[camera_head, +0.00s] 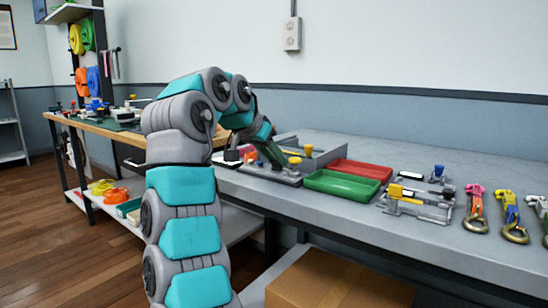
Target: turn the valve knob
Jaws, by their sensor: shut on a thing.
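My arm reaches over the grey workbench, and my gripper (272,155) points down at a grey fixture near the bench's left part. It is small and dark in this view. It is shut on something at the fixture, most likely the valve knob. The gripped part is hidden behind the fingers and wrist, so its shape and turn angle cannot be seen. A yellow knob (294,161) stands on the fixture just right of the gripper, apart from it. Another yellow part (308,149) shows a little behind.
A green tray (342,192) and a red tray (362,169) lie right of the fixture. Further right are a metal clamp fixture (415,209) and several straps with hooks (475,218). A cardboard box (340,285) sits below the bench. A wooden-topped bench (92,125) stands at left.

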